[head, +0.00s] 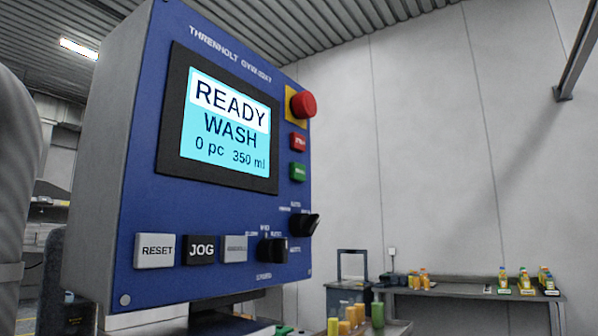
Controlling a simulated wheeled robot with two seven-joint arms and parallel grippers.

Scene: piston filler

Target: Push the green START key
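The green START key (298,172) is on the right side of the blue control panel (150,215) in the head view. It is small, and its lettering is too small to read. It sits below a red key (298,141) and a red mushroom button (302,105) on a yellow plate. The panel's screen (229,122) reads READY, WASH, 0 pc, 350 ml. Nothing covers the green key. Neither of my grippers is in view.
Two black rotary knobs (303,224) (272,250) stick out below the green key. RESET (155,251), JOG (201,250) and a grey key (234,249) line the lower edge. A bench (440,292) with bottles stands behind right. The space right of the panel looks open.

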